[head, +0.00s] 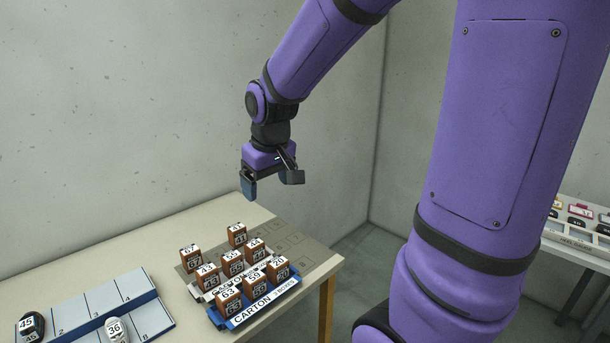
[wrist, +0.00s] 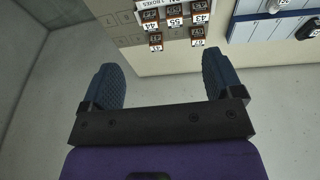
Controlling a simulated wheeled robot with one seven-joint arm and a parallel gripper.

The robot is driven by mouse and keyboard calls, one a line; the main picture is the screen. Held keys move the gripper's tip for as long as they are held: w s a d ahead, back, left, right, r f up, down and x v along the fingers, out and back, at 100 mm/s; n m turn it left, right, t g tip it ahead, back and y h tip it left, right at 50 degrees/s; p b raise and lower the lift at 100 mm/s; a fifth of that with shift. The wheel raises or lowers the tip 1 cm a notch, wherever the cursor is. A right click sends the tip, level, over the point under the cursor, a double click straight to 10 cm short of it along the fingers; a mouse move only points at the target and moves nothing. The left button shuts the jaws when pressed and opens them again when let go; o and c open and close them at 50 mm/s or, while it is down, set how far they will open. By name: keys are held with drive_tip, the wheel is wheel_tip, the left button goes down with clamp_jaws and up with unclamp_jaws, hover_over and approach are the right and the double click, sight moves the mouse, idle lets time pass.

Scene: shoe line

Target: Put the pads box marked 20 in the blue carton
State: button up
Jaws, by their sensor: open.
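The pads box marked 20 (head: 278,270) is a small brown box with a white numbered top. My gripper (head: 270,183) is open and empty, held above and behind the boxes. In the wrist view its two dark blue fingers (wrist: 163,85) are spread wide with only floor between them, and several boxes show beyond. The box marked 20 cannot be made out there.
Behind the blue carton, a white carton (head: 203,293) holds several more boxes, and loose boxes marked 67 (head: 191,258) and 41 (head: 237,235) stand on a grey mat. A blue-edged numbered tray (head: 105,300) with shoes lies left. Another table (head: 570,262) stands far right.

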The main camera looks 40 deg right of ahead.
drive_tip(key=s+a+r+t, duration=0.1)
drive_tip(key=s+r, duration=0.3)
drive_tip(key=s, duration=0.4)
drive_tip(key=s+a+r+t, duration=0.1)
drive_tip(key=s+a+r, duration=0.3)
drive_tip(key=s, duration=0.5)
drive_tip(key=shift+r+y, duration=0.3)
drive_tip(key=shift+r, duration=0.15)
